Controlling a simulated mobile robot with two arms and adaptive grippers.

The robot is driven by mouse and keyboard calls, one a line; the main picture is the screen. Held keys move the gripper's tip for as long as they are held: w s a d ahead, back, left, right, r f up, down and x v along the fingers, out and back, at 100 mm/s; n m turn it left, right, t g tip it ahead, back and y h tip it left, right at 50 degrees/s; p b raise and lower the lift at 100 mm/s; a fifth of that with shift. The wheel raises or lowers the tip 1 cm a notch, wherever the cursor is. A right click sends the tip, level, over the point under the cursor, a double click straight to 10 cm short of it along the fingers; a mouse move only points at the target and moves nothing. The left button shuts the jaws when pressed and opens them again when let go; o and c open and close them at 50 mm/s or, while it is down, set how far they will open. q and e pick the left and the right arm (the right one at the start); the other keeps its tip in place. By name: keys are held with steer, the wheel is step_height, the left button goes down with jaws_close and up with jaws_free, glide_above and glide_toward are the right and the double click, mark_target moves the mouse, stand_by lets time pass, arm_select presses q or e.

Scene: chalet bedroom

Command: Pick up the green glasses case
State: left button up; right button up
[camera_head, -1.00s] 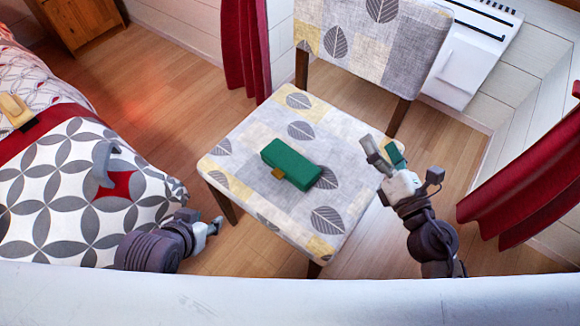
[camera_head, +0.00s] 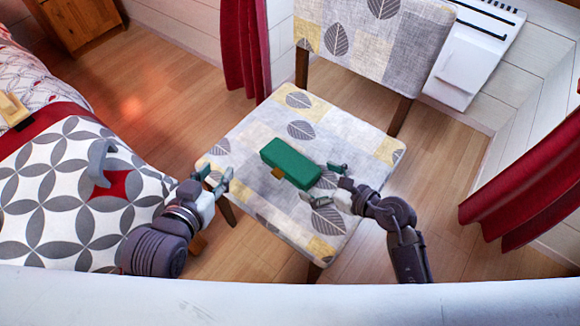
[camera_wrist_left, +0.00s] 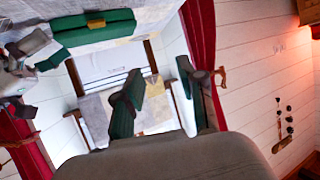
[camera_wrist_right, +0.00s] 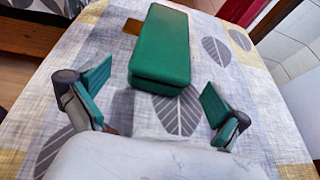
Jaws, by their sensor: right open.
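The green glasses case (camera_head: 291,163) with a gold clasp lies shut on the chair seat (camera_head: 240,135). It also shows in the left wrist view (camera_wrist_left: 95,31) and, close up, in the right wrist view (camera_wrist_right: 160,48). My right gripper (camera_head: 322,183) is open and empty at the case's right end. Its two green-padded fingers (camera_wrist_right: 155,92) are spread wider than the case, whose near end lies just ahead of them. My left gripper (camera_head: 219,179) is open and empty by the seat's left edge, apart from the case.
The chair's backrest (camera_head: 370,40) rises behind the seat. A bed with a patterned cover (camera_head: 50,200) stands at the left. Red curtains (camera_head: 525,190) hang at the right, and a white heater (camera_head: 470,60) is on the back wall. Wood floor (camera_head: 150,110) is free between bed and chair.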

mark_target(302, 172)
steer(key=b+x, duration=0.1)
steer(key=x, duration=0.3)
steer(key=shift+w+a+b, duration=0.25)
steer(key=shift+b, duration=0.15)
steer(key=shift+w+a+f, duration=0.1)
steer(key=shift+w+a, duration=0.1)
arm_select(q)
step_height(302, 172, up, 8)
steer(key=w+d+t+h, duration=0.1)
steer(key=w+t, duration=0.1)
steer(key=t, duration=0.3)
steer(key=shift+w+d+f+h, duration=0.2)
steer(key=shift+d+h, duration=0.1)
steer(key=shift+d, duration=0.1)
arm_select(e)
steer(key=c, duration=1.4)
